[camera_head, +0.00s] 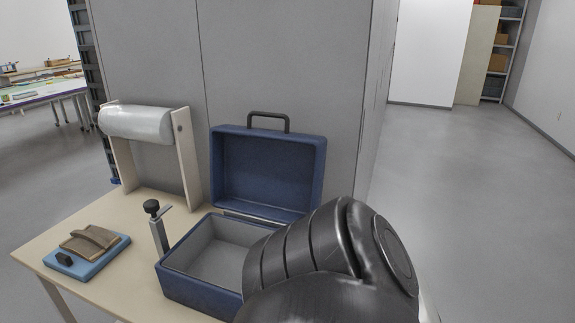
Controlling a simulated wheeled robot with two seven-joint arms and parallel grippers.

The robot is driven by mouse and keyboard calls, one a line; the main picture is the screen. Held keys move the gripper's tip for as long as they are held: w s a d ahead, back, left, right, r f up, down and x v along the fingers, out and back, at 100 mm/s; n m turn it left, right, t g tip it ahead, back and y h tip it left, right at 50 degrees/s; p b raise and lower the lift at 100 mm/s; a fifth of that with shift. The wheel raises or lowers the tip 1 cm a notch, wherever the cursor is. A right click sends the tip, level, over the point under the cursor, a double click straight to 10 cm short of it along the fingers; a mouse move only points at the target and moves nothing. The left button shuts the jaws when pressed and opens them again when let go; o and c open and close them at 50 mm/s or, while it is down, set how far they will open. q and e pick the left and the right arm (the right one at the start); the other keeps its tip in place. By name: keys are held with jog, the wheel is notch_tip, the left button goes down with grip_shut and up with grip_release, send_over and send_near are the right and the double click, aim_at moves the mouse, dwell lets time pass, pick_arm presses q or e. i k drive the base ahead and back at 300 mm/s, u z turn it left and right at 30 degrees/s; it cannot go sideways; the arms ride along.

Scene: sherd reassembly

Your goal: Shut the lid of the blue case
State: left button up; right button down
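The blue case (197,293) stands on the table with its lid (268,171) raised upright at the back. The lid has a dark handle (268,116) on its top edge. The inside of the base is grey and looks empty where it shows. A large dark part of my own arm covers the right front of the case. Neither gripper's fingers can be made out in the head view.
The light wooden table (60,226) holds a roll on a wooden stand (138,125), a blue tray (98,262) with brown pieces and a small upright clamp-like tool (157,228) left of the case. A grey partition (285,60) rises behind. Open floor lies right.

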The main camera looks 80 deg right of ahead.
aim_at(271, 175)
jog(key=k, duration=0.65)
jog(key=z, duration=0.85)
